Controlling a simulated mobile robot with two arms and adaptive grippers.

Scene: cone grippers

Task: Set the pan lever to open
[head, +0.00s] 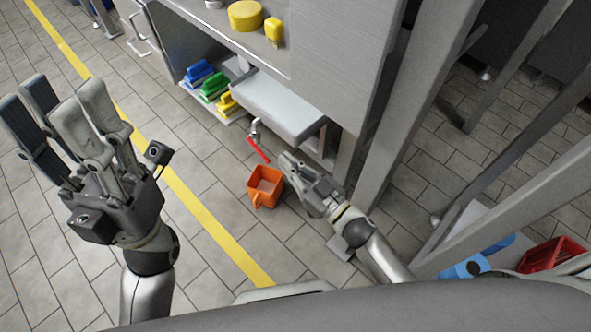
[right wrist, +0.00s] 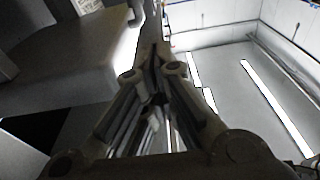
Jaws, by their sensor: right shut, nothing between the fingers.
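The pan lever (head: 259,150) is a red handle on a small metal valve (head: 256,129) under the grey pan (head: 281,103) in the head view. The lever slants down to the right. My right gripper (head: 287,160) is shut and empty, its tips close to the lever's lower end; I cannot tell whether they touch. In the right wrist view the shut fingers (right wrist: 156,62) point up beside a grey block-like surface (right wrist: 75,85), and the lever cannot be made out. My left gripper (head: 52,98) is open and empty, far to the left.
An orange bucket (head: 265,186) stands on the tiled floor below the lever. Blue, green and yellow items (head: 213,88) lie on a low shelf left of the pan. Grey posts (head: 395,125) rise right of my right arm. Open floor with a yellow line (head: 205,213) lies left.

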